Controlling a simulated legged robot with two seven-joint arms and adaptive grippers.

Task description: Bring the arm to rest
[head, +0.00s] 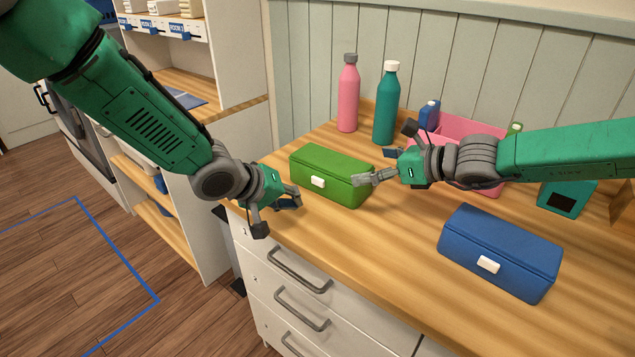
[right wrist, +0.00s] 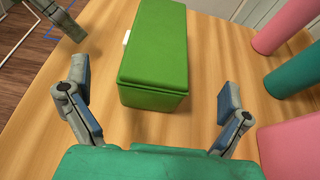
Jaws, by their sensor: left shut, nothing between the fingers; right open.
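My left gripper (head: 287,201) is shut and empty in the head view, over the counter's front left edge, in front of the green box. My right gripper (head: 374,166) is at the right end of the green box (head: 332,172). In the right wrist view the right gripper (right wrist: 153,98) is open. Its two fingers stand apart with the near end of the green box (right wrist: 153,60) between them, and gaps show on both sides. The green box is closed, with a white latch on its front. My left gripper also shows at the top left of the right wrist view (right wrist: 72,20).
A blue box (head: 500,250) lies at the right front of the wooden counter (head: 390,260). A pink bottle (head: 348,95), a teal bottle (head: 386,105) and a pink bin (head: 470,130) stand behind. A teal container (head: 566,196) is under my right arm. Shelves stand left.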

